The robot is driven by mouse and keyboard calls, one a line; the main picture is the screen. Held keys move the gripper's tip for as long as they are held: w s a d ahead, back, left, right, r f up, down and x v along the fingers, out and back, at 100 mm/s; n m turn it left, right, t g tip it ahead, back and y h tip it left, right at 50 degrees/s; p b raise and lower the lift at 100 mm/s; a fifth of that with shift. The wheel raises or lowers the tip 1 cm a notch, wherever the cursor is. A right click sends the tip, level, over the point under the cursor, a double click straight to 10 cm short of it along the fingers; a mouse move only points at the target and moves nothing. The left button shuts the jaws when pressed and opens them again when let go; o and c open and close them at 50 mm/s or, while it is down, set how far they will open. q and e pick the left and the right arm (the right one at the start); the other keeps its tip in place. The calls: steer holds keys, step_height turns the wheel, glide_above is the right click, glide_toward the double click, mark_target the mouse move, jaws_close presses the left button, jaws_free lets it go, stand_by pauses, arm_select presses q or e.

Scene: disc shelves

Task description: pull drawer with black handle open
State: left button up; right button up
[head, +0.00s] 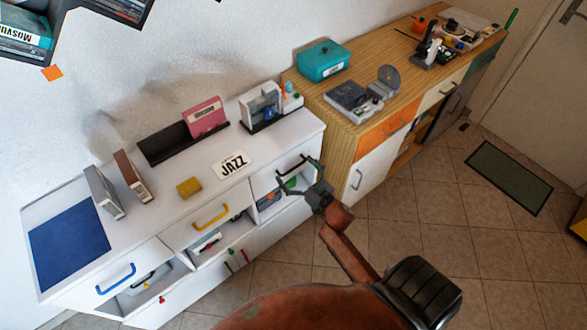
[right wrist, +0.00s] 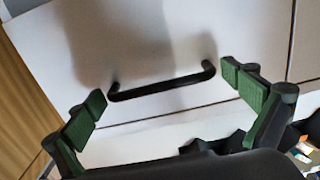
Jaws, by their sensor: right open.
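The white drawer (right wrist: 60,60) has a black handle (right wrist: 160,86), a bar that runs across its front in the right wrist view. In the head view this drawer is at the right end of the white cabinet, and my right gripper (head: 300,178) is in front of it. In the right wrist view my right gripper (right wrist: 168,105) is open, with one green-padded finger near each end of the handle. The handle lies between the fingers, and neither finger visibly touches it. The drawer front looks close to the cabinet; how far it is shut is hard to tell. My left gripper is not in view.
The white cabinet also has drawers with a yellow handle (head: 211,217) and a blue handle (head: 116,279), above open compartments. A JAZZ sign (head: 233,165) and a yellow block (head: 189,187) lie on top. A wooden cabinet (head: 345,132) stands to the right.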

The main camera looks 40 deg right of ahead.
steer(key=shift+c, duration=0.4)
steer(key=c, duration=1.3)
